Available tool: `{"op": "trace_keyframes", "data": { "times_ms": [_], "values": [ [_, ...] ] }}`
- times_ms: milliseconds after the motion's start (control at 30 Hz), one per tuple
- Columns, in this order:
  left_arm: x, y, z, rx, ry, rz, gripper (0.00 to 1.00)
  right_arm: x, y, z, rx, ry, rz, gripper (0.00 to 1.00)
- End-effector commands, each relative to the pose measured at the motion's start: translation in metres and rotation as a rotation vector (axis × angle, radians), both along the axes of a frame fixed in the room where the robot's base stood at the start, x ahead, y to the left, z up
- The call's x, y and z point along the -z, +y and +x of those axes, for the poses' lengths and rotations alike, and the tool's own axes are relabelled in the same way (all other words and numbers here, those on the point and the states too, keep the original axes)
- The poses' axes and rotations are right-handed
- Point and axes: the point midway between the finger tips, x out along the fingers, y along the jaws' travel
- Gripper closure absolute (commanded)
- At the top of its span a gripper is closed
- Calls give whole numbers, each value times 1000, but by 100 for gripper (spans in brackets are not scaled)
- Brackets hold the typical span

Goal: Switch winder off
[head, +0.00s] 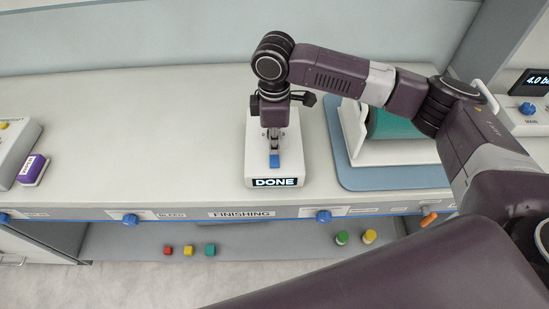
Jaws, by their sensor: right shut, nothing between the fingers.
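A white box with a lit display reading DONE (275,182) stands on the bench in the head view. A small blue part (274,161) shows on its top, just above the display. My right gripper (274,147) points down over this box, shut and empty. Its tips are at or right by the blue part; I cannot tell whether they touch. The gripper and wrist hide the back of the box. No label reading winder is legible. My left gripper is not in view.
A green roll (391,122) in a white stand sits on a blue mat (395,177) to the right, partly behind my arm. Blue knobs (130,219) line the bench's front edge. A purple block (33,169) is at left. Small coloured pieces (188,250) lie below.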

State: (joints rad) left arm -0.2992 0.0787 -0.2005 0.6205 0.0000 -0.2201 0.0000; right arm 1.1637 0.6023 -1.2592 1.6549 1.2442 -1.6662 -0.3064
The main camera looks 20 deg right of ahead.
Motion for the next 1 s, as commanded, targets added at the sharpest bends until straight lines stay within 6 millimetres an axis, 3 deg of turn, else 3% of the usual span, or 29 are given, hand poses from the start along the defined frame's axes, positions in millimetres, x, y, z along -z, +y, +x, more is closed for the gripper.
{"op": "trace_keyframes", "data": {
  "times_ms": [1000],
  "values": [
    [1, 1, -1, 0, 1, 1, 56, 8, 0, 0, 0, 0, 0, 100]
  ]
}}
